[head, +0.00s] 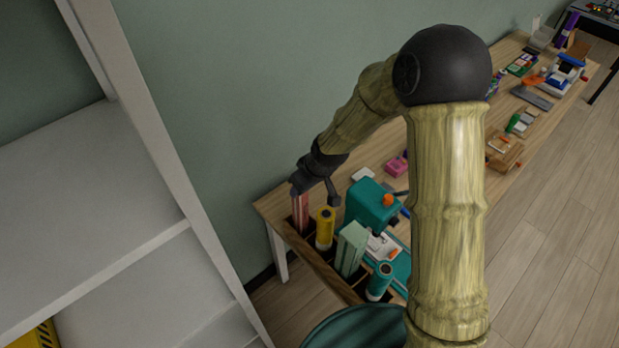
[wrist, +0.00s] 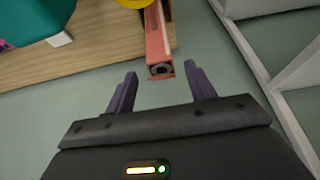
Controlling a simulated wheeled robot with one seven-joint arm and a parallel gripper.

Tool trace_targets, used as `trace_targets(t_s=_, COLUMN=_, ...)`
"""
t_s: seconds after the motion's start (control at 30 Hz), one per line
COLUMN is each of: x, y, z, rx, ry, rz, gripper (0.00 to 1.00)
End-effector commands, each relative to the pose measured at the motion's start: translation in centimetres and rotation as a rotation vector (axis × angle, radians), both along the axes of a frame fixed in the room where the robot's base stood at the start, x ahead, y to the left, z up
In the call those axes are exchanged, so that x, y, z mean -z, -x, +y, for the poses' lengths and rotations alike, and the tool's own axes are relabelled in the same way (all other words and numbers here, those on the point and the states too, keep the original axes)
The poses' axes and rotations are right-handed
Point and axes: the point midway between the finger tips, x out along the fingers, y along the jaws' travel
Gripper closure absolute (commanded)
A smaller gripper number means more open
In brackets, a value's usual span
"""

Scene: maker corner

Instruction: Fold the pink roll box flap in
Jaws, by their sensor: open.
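The pink roll box (head: 300,213) stands upright in the left end compartment of a wooden rack. In the wrist view the box (wrist: 156,36) shows its end with a dark round opening (wrist: 160,71). A pale strip (wrist: 168,22) runs along its right side; I cannot tell which part is the flap. My gripper (head: 315,194) is open at the top of the box in the head view. In the wrist view my gripper (wrist: 160,74) has its fingers spread to either side of the box end, with nothing held between them.
A yellow roll (head: 325,229), a pale green box (head: 351,249) and a teal roll (head: 379,281) stand in the same rack (head: 325,271). A teal machine (head: 371,205) stands behind them. A white shelf (head: 171,150) rises at the left, and the green wall is close behind.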

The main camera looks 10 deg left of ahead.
Motion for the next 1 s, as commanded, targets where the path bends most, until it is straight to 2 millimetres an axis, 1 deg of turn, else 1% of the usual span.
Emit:
trace_targets(t_s=0.17, x=-1.1, y=0.2, z=-0.4, rx=0.001, ry=-0.001, rz=-0.002, gripper=0.45)
trace_targets(t_s=0.27, x=-2.3, y=0.6, z=-0.8, rx=0.002, ry=-0.001, rz=-0.003, gripper=0.45)
trace_targets(t_s=1.0, x=-14.4, y=3.8, z=-4.6, rx=0.004, ry=0.001, rz=-0.004, gripper=0.45)
